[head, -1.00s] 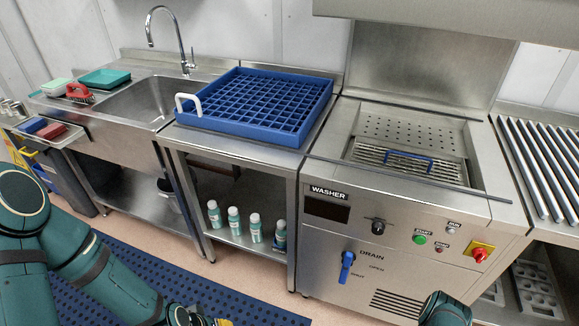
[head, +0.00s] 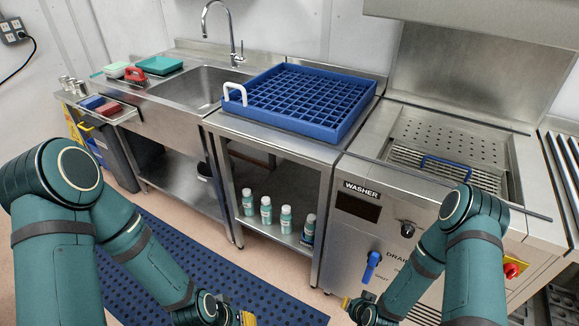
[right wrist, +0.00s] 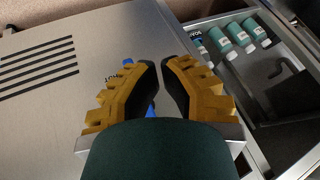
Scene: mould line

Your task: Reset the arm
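The task names no object, so only my two arms are concerned. In the head view my left gripper (head: 245,319) is at the bottom edge, above the blue mat; its fingers are mostly cut off. In the right wrist view the right gripper (right wrist: 159,66) has two yellow fingers with black pads. A narrow gap shows between them with nothing held. The blue drain handle (right wrist: 151,108) shows behind that gap.
The steel washer (head: 345,235) stands right, a table with a blue rack (head: 325,135) in the middle, a sink (head: 200,88) left. Several bottles (head: 266,212) stand on the table's lower shelf. The blue mat (head: 150,260) on the floor is clear.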

